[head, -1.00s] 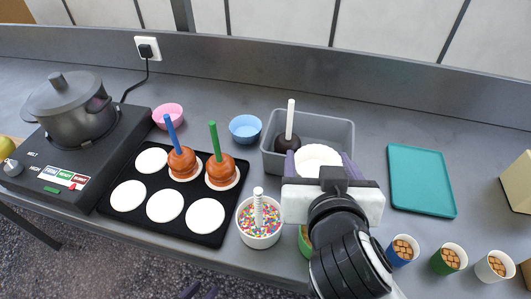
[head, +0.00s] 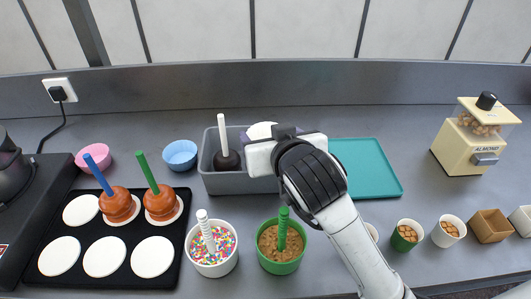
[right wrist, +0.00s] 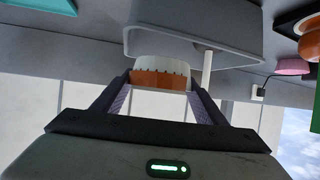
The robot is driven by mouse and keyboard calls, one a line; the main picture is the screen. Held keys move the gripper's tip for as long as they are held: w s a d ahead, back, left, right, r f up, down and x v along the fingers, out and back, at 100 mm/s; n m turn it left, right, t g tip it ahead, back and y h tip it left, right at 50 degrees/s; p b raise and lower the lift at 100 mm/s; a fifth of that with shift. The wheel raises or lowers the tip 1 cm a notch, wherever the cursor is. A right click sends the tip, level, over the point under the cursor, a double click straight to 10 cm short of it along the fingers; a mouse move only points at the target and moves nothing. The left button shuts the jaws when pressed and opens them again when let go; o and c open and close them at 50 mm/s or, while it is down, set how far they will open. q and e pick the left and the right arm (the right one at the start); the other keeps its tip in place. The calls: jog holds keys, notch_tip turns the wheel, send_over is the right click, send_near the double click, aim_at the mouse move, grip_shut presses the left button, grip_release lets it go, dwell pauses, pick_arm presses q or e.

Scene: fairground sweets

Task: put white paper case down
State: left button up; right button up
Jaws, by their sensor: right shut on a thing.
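My right gripper (head: 272,134) is shut on the white paper case (head: 262,130). In the head view the case shows as a white top partly hidden by the gripper, at the right part of the grey tub (head: 209,177). In the right wrist view the case (right wrist: 161,66) sits between the fingertips, with a white crimped edge and an orange-brown band. The tub (right wrist: 190,38) lies close beyond it; I cannot tell whether they touch. A dark ball on a white stick (head: 223,130) stands in the tub. My left gripper is out of view.
A teal board (head: 370,170) lies right of the tub. In front stand a sprinkle pot (head: 220,262) and a green pot (head: 281,266) with sticks. Left is a black tray (head: 100,281) with white discs and two coated apples. Small cups and an almond dispenser (head: 468,140) stand right.

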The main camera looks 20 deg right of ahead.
notch_tip(320, 180, down, 4)
jog(key=shift+r+b, duration=0.1)
jog(key=shift+b, duration=0.3)
jog(key=shift+f, duration=0.65)
jog(key=o, duration=1)
jog(key=shift+s, duration=0.1)
